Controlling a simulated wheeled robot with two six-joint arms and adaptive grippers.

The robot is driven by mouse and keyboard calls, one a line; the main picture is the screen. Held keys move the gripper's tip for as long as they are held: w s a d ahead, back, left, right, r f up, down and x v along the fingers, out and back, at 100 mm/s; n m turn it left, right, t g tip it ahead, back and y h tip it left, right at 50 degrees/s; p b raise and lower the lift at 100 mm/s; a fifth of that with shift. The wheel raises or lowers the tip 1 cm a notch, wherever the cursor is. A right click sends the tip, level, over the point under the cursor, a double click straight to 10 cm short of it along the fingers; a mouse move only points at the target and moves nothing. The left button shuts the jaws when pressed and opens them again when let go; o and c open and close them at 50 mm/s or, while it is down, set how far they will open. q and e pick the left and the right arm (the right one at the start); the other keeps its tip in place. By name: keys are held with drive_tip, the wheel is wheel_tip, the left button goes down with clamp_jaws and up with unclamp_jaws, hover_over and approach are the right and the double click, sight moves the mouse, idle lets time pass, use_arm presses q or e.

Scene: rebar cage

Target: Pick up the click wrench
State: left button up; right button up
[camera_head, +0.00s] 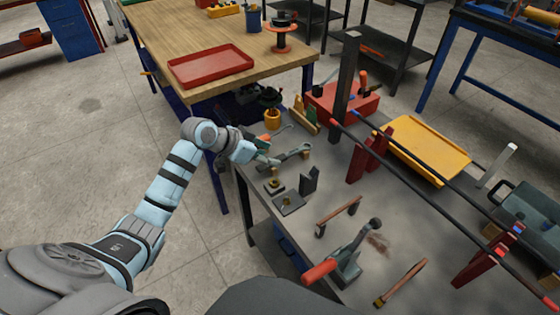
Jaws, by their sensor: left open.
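My left gripper (270,155) reaches in from the left. It is open, with its fingertips close to the left end of this tool. I cannot tell whether they touch it. My right gripper is not in view.
In front are a small dark plate (288,203) and a red-handled lever tool (345,262). Long dark bars (440,195) on red stands cross the right side, near a yellow tray (428,150).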

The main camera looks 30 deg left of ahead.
sight(281, 157)
use_arm(q)
drive_tip(key=x, duration=0.2)
drive_tip(key=b+x, duration=0.1)
drive_tip(key=x, duration=0.2)
drive_tip(key=shift+w+a+r, duration=0.15)
drive_tip(key=shift+w+a, duration=0.1)
drive_tip(key=shift+w, duration=0.05)
drive_tip(key=shift+s, duration=0.1)
clamp_jaws()
drive_tip(key=shift+r, duration=0.1)
